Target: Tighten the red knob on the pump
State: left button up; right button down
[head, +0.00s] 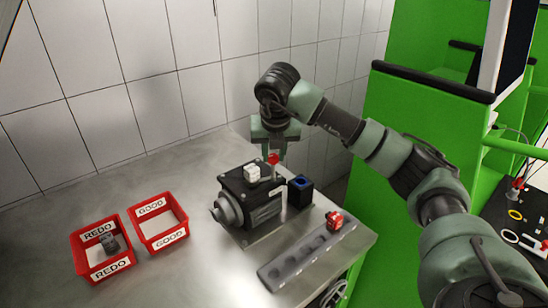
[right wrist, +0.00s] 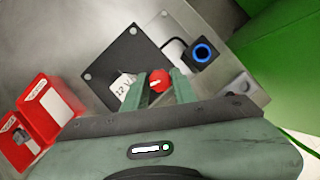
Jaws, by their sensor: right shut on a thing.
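The pump (head: 238,193) is a dark block with a grey motor end at its left, standing on the metal table (head: 185,262). A white cube-like part sits on its top; the right wrist view shows "12 V" on a white part (right wrist: 123,86). The red knob (head: 273,158) is above the pump's right rear side. In the right wrist view the red knob (right wrist: 158,80) lies between the fingers. My right gripper (head: 274,155) points down and is shut on the red knob. Its fingers hide the knob's sides. My left gripper is not in view.
A black block with a blue ring (head: 301,182) stands close right of the pump. A grey rack (head: 284,268) lies in front, with a red-topped part (head: 335,220) at its end. Red REDO (head: 84,265) and GOOD (head: 150,245) bins stand left. A tiled wall is behind.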

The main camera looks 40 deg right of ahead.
jog(key=shift+r+m+h+b, duration=0.1)
jog(key=shift+m+h+b, duration=0.25)
jog(key=shift+m, duration=0.75)
jog(key=c, duration=1.1)
grip_release()
jog(key=shift+c, duration=0.2)
jog(key=shift+a, duration=0.1)
jog(key=v, duration=0.7)
jog(key=shift+r+b, duration=0.3)
jog(key=shift+r, duration=0.1)
